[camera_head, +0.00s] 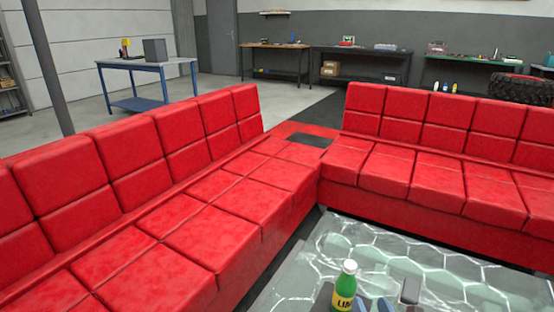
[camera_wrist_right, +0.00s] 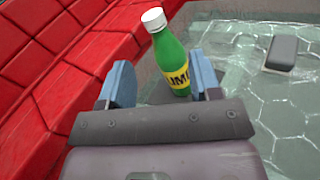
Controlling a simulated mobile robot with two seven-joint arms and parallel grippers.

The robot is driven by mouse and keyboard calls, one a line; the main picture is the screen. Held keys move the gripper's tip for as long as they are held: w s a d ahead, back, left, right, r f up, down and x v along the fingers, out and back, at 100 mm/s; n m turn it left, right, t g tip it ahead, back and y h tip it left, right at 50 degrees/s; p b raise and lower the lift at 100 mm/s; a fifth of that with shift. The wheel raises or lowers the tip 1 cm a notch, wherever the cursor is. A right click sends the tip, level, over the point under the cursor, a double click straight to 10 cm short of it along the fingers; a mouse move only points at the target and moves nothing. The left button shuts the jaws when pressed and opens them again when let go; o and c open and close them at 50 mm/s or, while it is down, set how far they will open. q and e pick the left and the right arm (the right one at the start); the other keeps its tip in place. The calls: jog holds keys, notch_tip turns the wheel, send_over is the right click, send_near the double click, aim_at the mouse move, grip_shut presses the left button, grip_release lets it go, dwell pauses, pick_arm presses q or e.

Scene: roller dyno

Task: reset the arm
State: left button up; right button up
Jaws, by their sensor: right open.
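My right gripper (camera_wrist_right: 160,75) has two blue fingers spread apart, with nothing clamped between them. A green bottle (camera_wrist_right: 170,57) with a white cap and yellow label stands just beyond the fingers, closer to the right-hand one in the wrist view. I cannot tell whether that finger touches it. In the head view the green bottle (camera_head: 345,286) is at the bottom edge, upright on the glass table. My left gripper is not in view.
The glass table (camera_head: 440,262) has a white hexagon pattern and holds a small dark box (camera_head: 410,291). A red corner sofa (camera_head: 228,238) borders it on the left and behind. Workbenches and a blue table (camera_head: 146,63) stand farther back.

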pick_arm(q)
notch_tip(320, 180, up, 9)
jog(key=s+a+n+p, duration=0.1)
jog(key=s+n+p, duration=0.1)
jog(key=p, duration=1.2)
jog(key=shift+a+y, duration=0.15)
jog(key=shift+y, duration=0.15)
pick_arm(e)
jog(key=s+d+r+m+g, duration=0.1)
jog(key=s+r+m+g, duration=0.1)
jog(key=s+m, duration=0.9)
jog(key=s+d+r+m+g, duration=0.1)
jog(key=s+r+m+g, duration=0.1)
jog(key=s+m, duration=0.9)
jog(key=s+d+r+m+g, duration=0.1)
jog(key=s+r+m+g, duration=0.1)
jog(key=s+m, duration=0.9)
jog(key=shift+s+r+g, duration=0.3)
jog(key=shift+s+r, duration=0.55)
jog(key=shift+s, duration=0.25)
